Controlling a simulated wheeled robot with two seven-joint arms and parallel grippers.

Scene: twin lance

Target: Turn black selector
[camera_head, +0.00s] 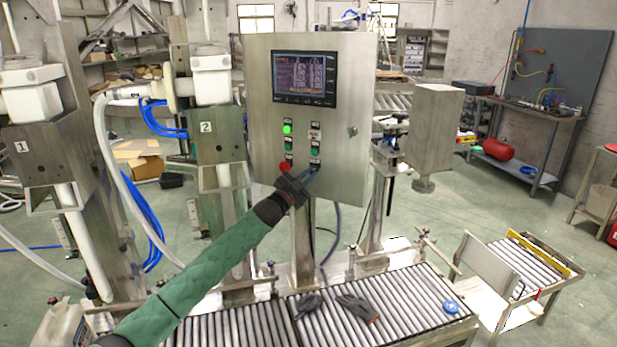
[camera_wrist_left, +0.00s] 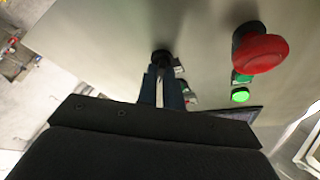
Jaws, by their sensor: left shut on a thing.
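The black selector (camera_wrist_left: 161,57) is on the steel control panel (camera_head: 348,100), low in its right column of controls. My left gripper (camera_head: 312,174) is at the panel's lower part, its fingers shut on the selector. In the left wrist view the fingers (camera_wrist_left: 163,88) reach up to the selector knob and hide part of it. In the head view the gripper and the small size hide which way the selector points. My right gripper does not show.
A red mushroom button (camera_wrist_left: 262,54) sticks out beside the selector, left of it in the head view (camera_head: 285,167). A lit green button (camera_head: 287,129) and a screen (camera_head: 304,79) are above. A roller conveyor (camera_head: 400,300) with dark gloves (camera_head: 357,307) runs below.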

